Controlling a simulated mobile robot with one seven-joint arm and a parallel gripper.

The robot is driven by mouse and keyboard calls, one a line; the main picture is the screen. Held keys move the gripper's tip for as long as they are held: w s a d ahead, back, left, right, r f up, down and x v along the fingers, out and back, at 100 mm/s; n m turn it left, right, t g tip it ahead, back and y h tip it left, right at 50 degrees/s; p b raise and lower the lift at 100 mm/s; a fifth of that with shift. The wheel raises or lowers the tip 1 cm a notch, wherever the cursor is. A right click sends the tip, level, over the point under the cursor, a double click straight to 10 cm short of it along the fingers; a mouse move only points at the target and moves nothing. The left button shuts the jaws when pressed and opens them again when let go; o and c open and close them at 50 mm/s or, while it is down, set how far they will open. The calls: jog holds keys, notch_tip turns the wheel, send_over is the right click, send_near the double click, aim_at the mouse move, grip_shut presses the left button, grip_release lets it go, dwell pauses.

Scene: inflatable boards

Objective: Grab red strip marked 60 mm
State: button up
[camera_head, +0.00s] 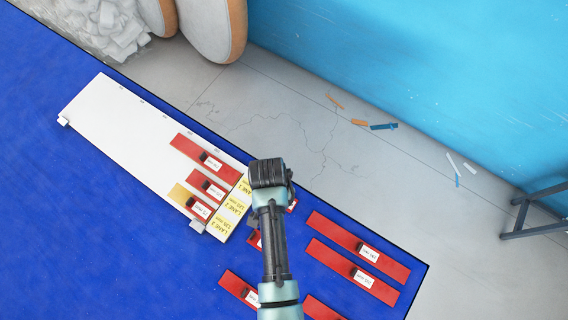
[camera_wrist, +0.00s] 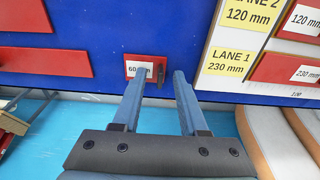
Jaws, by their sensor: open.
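A short red strip (camera_wrist: 133,58) with a white label reading 60 and partly hidden lettering lies on the blue mat in the wrist view. A small dark grip piece (camera_wrist: 161,74) stands on it. My gripper (camera_wrist: 158,74) is open. Its left finger overlaps the label in the picture, its right finger is just right of the strip, and the dark piece shows between the fingertips. I see no contact.
A white board (camera_head: 120,120) with yellow lane labels and several red strips lies beside my gripper. Two long red strips (camera_head: 340,231) (camera_head: 338,262) lie on the mat to the right. More red strips lie nearer. Grey floor and a blue wall are beyond the mat.

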grip_shut()
dwell(1.4)
